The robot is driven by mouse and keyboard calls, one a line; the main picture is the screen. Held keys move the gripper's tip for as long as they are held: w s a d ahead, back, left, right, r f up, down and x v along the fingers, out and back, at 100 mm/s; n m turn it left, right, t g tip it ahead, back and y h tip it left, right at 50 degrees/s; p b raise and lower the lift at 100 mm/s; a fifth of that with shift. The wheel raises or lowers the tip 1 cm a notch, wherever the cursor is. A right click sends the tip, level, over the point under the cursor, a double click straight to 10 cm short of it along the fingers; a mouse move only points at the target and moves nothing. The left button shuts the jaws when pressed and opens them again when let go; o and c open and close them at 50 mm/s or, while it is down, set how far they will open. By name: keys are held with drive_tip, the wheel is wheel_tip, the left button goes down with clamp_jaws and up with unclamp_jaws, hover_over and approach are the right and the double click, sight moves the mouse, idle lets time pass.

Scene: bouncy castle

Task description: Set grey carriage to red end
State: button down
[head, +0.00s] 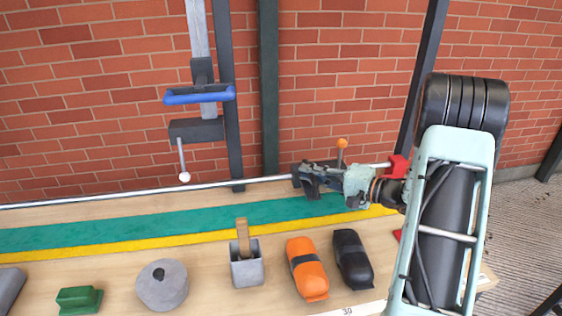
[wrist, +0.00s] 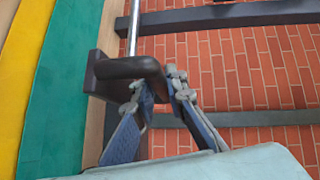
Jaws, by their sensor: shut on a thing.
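The dark grey carriage (head: 300,171) sits on a thin silver horizontal rail (head: 130,197) in front of the brick wall. The red end (head: 398,166) is on the right part of the rail, to the right of the carriage with a gap of rail between. My gripper (head: 316,179) is at the carriage, its arm reaching in from the right. In the wrist view, the gripper fingers (wrist: 158,98) are closed about the carriage's dark handle bar (wrist: 128,68). The fingers and arm partly hide the carriage in the head view. The red end is not seen in the wrist view.
An orange knob (head: 342,143) stands up just right of the carriage. A blue-handled slide (head: 200,95) hangs on a vertical rail at left. Grey, green, orange and black items, including an orange block (head: 306,268), line the bench front. The green strip (head: 150,227) is clear.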

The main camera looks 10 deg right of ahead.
drive_tip(key=d+p, duration=0.2)
drive_tip(key=d, duration=0.6)
drive_tip(key=shift+d+p, duration=0.15)
drive_tip(key=shift+p, duration=0.15)
drive_tip(key=c, duration=2.2)
unclamp_jaws()
drive_tip(key=shift+d, duration=0.15)
drive_tip(key=v, duration=1.2)
